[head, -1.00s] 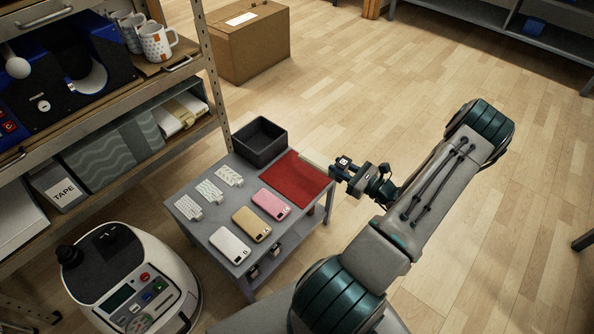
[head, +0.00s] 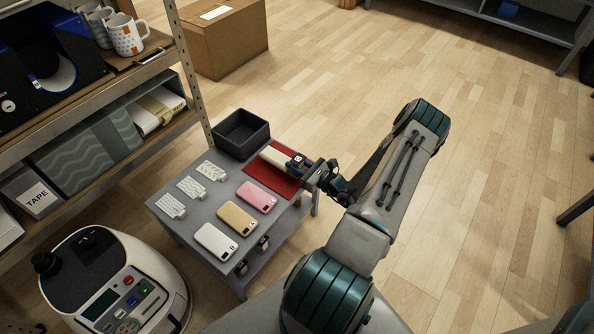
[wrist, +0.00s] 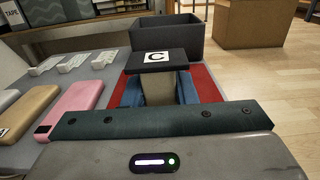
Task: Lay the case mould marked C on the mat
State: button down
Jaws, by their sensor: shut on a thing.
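The case mould marked C (wrist: 157,58) has a dark top with a white C label and a pale body below it. My gripper (wrist: 158,98) is shut on it, with blue fingers on both sides of the pale body. In the head view the mould's pale part (head: 271,157) reaches left from my gripper (head: 298,164) over the red mat (head: 262,176). The mat also shows on both sides of the mould in the wrist view (wrist: 206,86). I cannot tell whether the mould touches the mat or hangs just above it.
A dark open bin (head: 241,133) stands just behind the mat. Pink (head: 257,196), gold (head: 238,217) and white (head: 216,241) phone cases lie in front, with patterned white pieces (head: 190,187) to their left. A shelf rack (head: 183,60) stands at the left.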

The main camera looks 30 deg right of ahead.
jog(key=shift+f+b, duration=0.35)
jog(key=shift+f, duration=1)
jog(key=shift+f, duration=0.15)
jog(key=c, duration=1.2)
grip_release()
jog(key=shift+o, duration=0.2)
